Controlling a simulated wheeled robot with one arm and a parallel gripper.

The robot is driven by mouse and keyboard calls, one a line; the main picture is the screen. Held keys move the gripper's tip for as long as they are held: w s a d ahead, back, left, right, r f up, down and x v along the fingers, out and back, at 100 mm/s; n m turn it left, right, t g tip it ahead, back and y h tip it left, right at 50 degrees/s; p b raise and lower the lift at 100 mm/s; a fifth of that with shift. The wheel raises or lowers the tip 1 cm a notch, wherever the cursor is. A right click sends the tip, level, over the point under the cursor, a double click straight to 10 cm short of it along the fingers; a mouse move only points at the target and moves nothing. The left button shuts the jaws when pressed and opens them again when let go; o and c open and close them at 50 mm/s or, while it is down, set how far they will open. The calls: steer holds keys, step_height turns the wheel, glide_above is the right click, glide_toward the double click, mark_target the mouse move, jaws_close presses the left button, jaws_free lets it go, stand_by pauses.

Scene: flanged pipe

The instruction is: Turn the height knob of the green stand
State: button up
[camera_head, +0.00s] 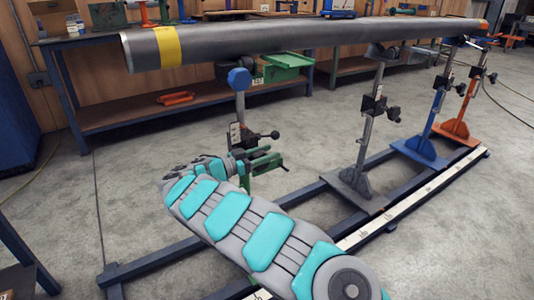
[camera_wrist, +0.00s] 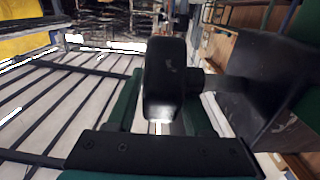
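The green stand (camera_head: 240,107) is nearest of the stands, with a grey post and a blue roller top under the pipe. A dark knob (camera_head: 275,134) sticks out to the right of its post. My gripper (camera_head: 266,163), with green fingers, is just below and beside this knob, at the end of my teal-padded arm. In the wrist view a dark rounded block (camera_wrist: 165,80), which looks like a knob, sits between the gripper's spread green sides. I see no clear contact. My arm hides most of the stand's base.
A long grey pipe (camera_head: 300,36) with a yellow band lies overhead across the stands. A grey stand (camera_head: 362,150), a blue stand (camera_head: 424,145) and an orange stand (camera_head: 463,115) stand further right on the floor rails. A workbench (camera_head: 180,105) is behind.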

jaws_close()
steer(key=shift+f+b, duration=0.1)
steer(key=shift+b, duration=0.2)
steer(key=shift+f+y+b, duration=0.2)
steer(key=shift+y+b, duration=0.2)
steer(key=shift+b, duration=0.45)
steer(key=b, duration=0.1)
steer(key=g+y+b, duration=0.1)
steer(key=b, duration=0.1)
steer(key=f+g+y+b, duration=0.1)
steer(key=b, duration=0.1)
steer(key=shift+w+d, duration=0.2)
steer(key=shift+d, duration=0.05)
steer(key=shift+d+f+g+y+b, duration=0.1)
steer(key=shift+f+g+y+b, duration=0.2)
steer(key=shift+g+y+b, duration=0.8)
steer(key=shift+f+g+y+b, duration=0.25)
steer(key=shift+g+y+b, duration=0.3)
steer(key=shift+y, duration=0.95)
